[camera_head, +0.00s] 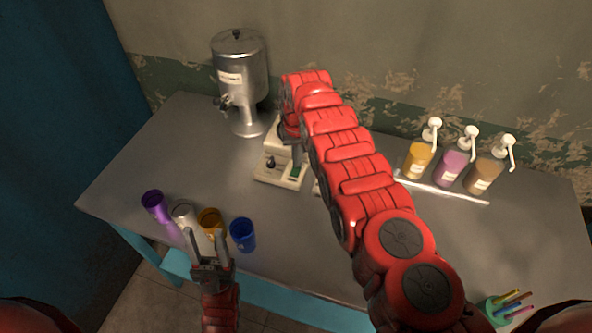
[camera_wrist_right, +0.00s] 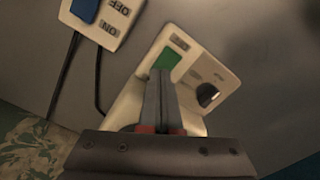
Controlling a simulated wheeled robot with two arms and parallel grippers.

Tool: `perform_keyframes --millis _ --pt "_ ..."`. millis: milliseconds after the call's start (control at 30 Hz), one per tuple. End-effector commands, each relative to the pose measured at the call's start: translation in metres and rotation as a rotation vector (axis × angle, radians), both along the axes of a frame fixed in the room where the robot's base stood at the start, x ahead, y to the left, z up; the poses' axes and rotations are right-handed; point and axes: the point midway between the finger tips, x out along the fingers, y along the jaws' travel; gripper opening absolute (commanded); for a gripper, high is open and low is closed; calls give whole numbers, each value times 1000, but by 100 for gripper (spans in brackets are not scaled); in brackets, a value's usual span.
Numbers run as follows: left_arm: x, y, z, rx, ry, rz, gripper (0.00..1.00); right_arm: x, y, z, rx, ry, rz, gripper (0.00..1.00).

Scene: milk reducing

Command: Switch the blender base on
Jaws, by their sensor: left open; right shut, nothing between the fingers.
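The blender base (camera_head: 270,178) is a cream box on the table, with a dark dial (camera_head: 271,162) and a green switch (camera_head: 295,171) on its front. In the right wrist view the base (camera_wrist_right: 200,65) shows its green switch (camera_wrist_right: 167,59) just beyond my fingertips. My right gripper (camera_head: 298,160) is shut and empty, its tips pointing at the switch (camera_wrist_right: 162,75). I cannot tell whether they touch it. My right arm hides part of the base's back. My left gripper (camera_head: 207,242) is open and empty by the table's front edge, near the cups.
Purple (camera_head: 155,206), white (camera_head: 184,213), orange (camera_head: 210,222) and blue (camera_head: 243,235) cups stand at front left. A metal dispenser (camera_head: 240,85) stands behind. Pump bottles (camera_head: 453,169) stand at right. A white ON/OFF panel (camera_wrist_right: 109,25) with a blue switch and dark cables lies beside the base.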

Motion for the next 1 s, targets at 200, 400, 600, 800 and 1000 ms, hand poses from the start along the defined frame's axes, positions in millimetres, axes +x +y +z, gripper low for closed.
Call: perform_keyframes --millis 200,400,600,800,1000 --pt "0 0 -4 0 0 0 50 0 0 -4 0 0 0 0" --pt "0 0 -3 0 0 0 50 0 0 -4 0 1 0 0" --pt "0 0 11 0 0 0 50 0 0 11 0 0 0 0" --pt "0 0 28 0 0 0 50 1 0 30 0 -2 0 0" --pt "0 0 44 0 0 0 50 1 0 48 0 -2 0 0"
